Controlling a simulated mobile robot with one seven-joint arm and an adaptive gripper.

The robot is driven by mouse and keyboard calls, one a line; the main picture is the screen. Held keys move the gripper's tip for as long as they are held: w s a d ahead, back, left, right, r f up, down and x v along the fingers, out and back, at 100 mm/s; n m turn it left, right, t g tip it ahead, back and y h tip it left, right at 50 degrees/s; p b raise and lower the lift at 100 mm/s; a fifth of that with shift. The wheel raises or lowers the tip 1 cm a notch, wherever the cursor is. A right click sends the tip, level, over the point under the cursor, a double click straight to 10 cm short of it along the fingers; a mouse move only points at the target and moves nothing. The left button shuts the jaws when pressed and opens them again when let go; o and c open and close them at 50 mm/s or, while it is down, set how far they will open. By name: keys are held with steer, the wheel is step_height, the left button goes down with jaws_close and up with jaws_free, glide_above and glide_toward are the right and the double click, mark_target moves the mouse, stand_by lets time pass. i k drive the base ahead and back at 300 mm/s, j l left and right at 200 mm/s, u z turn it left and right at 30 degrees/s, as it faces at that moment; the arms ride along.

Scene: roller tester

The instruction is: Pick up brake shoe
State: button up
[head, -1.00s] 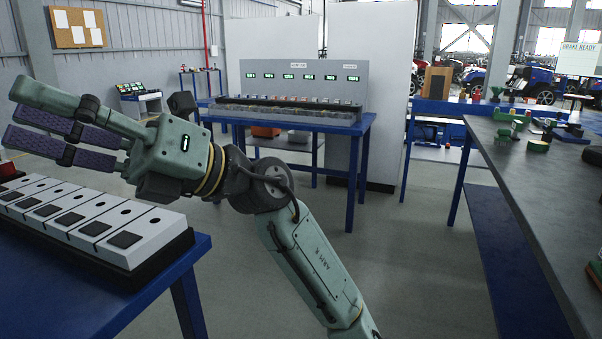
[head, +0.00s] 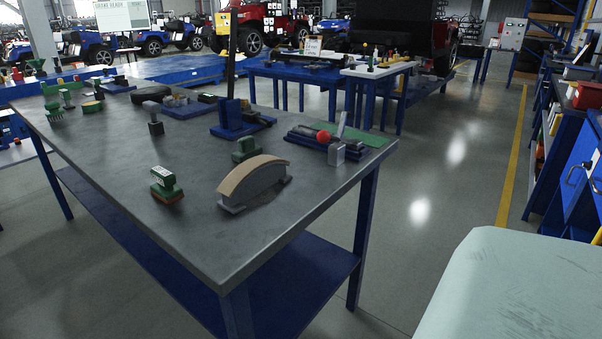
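The brake shoe (head: 253,184) is a grey curved piece with a tan lining along its arched top. It stands arch upward near the front right edge of the grey-topped workbench (head: 140,180). A green stamp-like block (head: 165,185) is to its left, and another green piece (head: 246,149) is just behind it. My gripper is not in view now, so its distance from the brake shoe does not show.
A blue fixture (head: 240,118) and a tool set with a red ball (head: 322,136) sit farther back. Several small green and grey parts lie at the bench's far left. Clear floor lies right of the bench, before blue shelving (head: 572,150). A blue lower shelf (head: 290,275) sits underneath.

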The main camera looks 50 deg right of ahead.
mark_target(255, 175)
steer(key=k+z, duration=0.1)
steer(key=z, duration=0.3)
steer(key=k+j+z, duration=0.1)
steer(key=z, duration=0.25)
steer(key=k+z, duration=0.15)
steer(key=z, duration=0.25)
steer(key=i, duration=0.85)
